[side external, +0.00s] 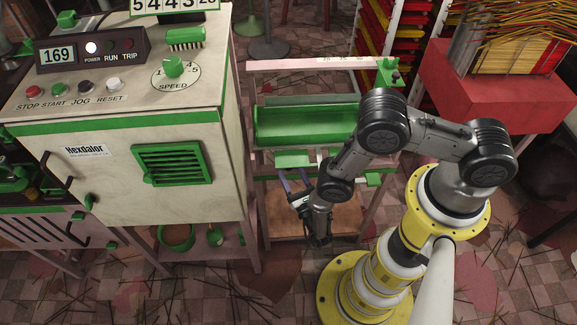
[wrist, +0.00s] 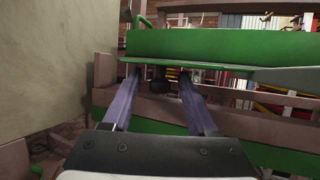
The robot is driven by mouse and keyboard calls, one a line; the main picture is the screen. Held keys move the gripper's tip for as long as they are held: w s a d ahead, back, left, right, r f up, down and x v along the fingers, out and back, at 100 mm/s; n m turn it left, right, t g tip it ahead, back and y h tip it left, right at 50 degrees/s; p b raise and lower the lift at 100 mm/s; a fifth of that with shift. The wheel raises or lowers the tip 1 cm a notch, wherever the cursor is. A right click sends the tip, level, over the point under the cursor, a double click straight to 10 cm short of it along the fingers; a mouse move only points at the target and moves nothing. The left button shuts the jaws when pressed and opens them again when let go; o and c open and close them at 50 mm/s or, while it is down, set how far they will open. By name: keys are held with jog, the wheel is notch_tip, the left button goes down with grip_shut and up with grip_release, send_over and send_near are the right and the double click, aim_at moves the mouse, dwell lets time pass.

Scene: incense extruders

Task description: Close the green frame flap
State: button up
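A wide green panel (side external: 300,124), which looks like the flap, spans the pale pink wooden frame (side external: 309,65) right of the control cabinet. Its face leans back below a translucent strip. In the wrist view, a green panel (wrist: 225,43) crosses the top, with a thin green ledge along its lower edge. My gripper (side external: 293,176) is low in front of the frame, below the wide panel and close to a smaller green block (side external: 293,159). In the wrist view, my gripper (wrist: 160,74) has two purple fingers apart with nothing held between them. Contact with the green ledge cannot be judged.
The control cabinet (side external: 120,175) stands close on the left; its pale side (wrist: 50,65) fills the wrist view's left. A dark knob (wrist: 158,82) shows between the fingers. A red box (side external: 500,95) with sticks stands at the right. Sticks litter the tiled floor.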

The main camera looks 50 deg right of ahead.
aim_at(282, 152)
grip_shut()
jog(key=shift+r, duration=0.15)
jog(key=g, duration=0.1)
jog(key=r+m+g, duration=0.1)
jog(key=m+g, duration=0.1)
jog(key=shift+s+a+r+g+y, duration=0.25)
jog(key=shift+a+r+g+y, duration=0.05)
jog(key=shift+r+g+y, duration=0.1)
notch_tip(282, 152, up, 2)
jog(key=m+g+y, duration=0.1)
jog(key=g, duration=0.1)
jog(key=g+y, duration=0.1)
jog(key=g, duration=0.1)
jog(key=shift+w+d+r+m, duration=0.1)
jog(key=shift+d+r+m, duration=0.05)
jog(key=shift+m, duration=0.25)
jog(key=g+y, duration=0.1)
jog(key=r+g+y, duration=0.1)
jog(key=g, duration=0.1)
jog(key=w+d+r+m+g+y, duration=0.1)
jog(key=shift+w+d+r+m+g+y, duration=0.15)
jog(key=shift+d+r+m+g+y, duration=0.05)
jog(key=shift+g+y, duration=0.4)
jog(key=shift+w+d+r+m+g+y, duration=0.2)
jog(key=shift+g+y, duration=0.3)
jog(key=shift+g, duration=0.2)
jog(key=shift+g+y, duration=0.3)
